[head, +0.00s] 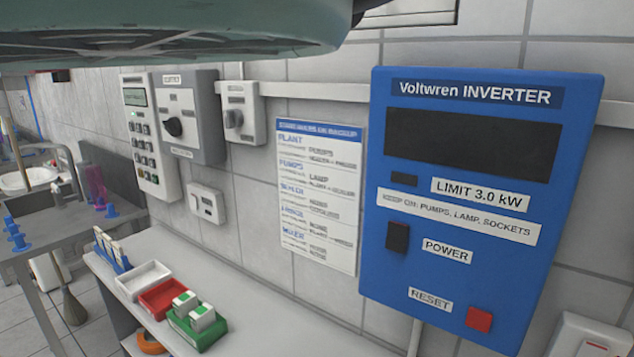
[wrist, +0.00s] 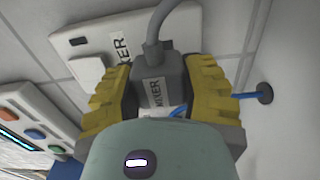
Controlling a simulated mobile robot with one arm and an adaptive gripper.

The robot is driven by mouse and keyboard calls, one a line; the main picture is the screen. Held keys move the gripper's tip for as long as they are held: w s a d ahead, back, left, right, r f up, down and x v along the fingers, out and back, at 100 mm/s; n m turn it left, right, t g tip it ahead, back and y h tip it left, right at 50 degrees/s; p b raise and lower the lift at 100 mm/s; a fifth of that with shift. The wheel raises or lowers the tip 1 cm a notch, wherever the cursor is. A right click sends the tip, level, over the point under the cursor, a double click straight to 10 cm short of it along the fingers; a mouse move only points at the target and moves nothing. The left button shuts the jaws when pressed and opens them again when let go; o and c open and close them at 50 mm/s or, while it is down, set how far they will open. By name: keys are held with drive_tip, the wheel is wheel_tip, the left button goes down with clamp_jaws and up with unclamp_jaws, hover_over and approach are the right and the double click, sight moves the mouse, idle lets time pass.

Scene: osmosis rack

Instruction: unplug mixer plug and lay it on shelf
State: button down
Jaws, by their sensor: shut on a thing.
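The mixer plug (wrist: 165,85) is a grey block labelled MIXER, with a grey cord rising from its top, in the wrist view. My gripper (wrist: 166,90) has yellow ribbed fingers shut on both sides of the plug. Just behind the plug is a white wall socket plate (wrist: 92,45) with a MIXER label and a white rocker switch. I cannot tell whether the plug's pins are in the socket. The gripper and plug do not show in the head view. A white shelf (head: 240,335) runs along the wall in the head view.
The shelf holds a white tray (head: 144,281), a red tray (head: 163,299) and a green tray (head: 197,333) with white blocks. A blue inverter panel (head: 465,290) hangs on the wall. A white panel with coloured buttons (wrist: 38,120) is left in the wrist view.

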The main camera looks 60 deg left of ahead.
drive_tip(key=v, duration=0.3)
drive_tip(key=shift+s+d, duration=0.1)
drive_tip(key=shift+s, duration=0.1)
idle(0.5)
drive_tip(key=shift+r, duration=0.1)
idle(0.3)
